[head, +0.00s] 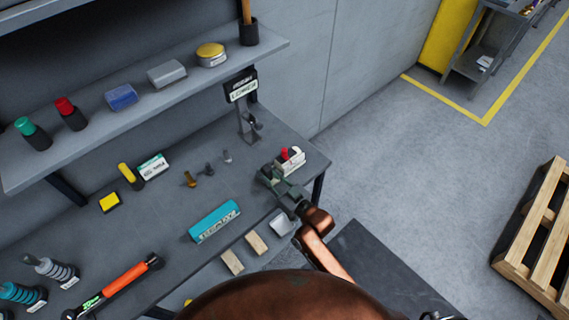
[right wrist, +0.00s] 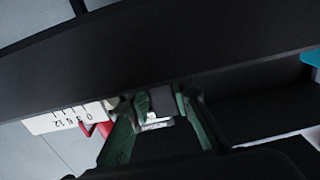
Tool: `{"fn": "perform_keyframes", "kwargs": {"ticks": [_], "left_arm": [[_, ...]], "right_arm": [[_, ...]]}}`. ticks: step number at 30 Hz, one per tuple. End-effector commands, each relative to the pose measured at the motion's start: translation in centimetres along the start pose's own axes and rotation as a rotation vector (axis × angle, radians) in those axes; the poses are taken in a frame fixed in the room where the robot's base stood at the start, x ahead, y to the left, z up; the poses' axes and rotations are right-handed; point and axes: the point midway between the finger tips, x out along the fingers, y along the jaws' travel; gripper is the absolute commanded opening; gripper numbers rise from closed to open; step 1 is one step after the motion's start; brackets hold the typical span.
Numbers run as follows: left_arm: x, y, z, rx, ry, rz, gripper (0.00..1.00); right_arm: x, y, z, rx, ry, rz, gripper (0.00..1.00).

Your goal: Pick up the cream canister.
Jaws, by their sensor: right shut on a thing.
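A pale ribbed canister (head: 50,269), the likely cream canister, stands at the left of the bench with a white label at its foot. A teal ribbed canister (head: 19,293) stands beside it. My right gripper (head: 271,178) is at the right end of the bench, far from both. In the right wrist view its green fingers (right wrist: 162,108) are shut on a small dark grey piece (right wrist: 161,98) with a pale lower edge. What this piece belongs to is unclear. My left gripper is not in view.
A cream block with a red part (head: 290,160) is beside the right gripper; its scale shows in the right wrist view (right wrist: 62,119). A label stand (head: 246,115), a teal case (head: 214,222) and an orange-handled tool (head: 125,285) occupy the bench. A shelf (head: 150,95) overhangs its back.

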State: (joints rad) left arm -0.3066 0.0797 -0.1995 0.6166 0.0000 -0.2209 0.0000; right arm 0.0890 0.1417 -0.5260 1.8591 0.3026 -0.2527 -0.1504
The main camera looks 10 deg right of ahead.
Motion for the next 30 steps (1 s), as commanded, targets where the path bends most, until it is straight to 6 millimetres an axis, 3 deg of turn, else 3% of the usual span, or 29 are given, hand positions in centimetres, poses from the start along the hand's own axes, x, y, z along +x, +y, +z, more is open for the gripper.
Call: {"fn": "perform_keyframes", "kwargs": {"ticks": [4,23,30], "left_arm": [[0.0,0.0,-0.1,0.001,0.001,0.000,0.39],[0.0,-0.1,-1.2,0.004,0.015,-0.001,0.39],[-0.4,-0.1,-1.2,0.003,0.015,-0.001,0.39]], "right_arm": [[0.0,0.0,0.0,0.000,0.000,0.000,0.00],[0.0,0.0,-0.3,-0.002,0.004,0.000,0.00],[0.1,0.0,-2.6,-0.003,0.007,0.000,0.00]]}}
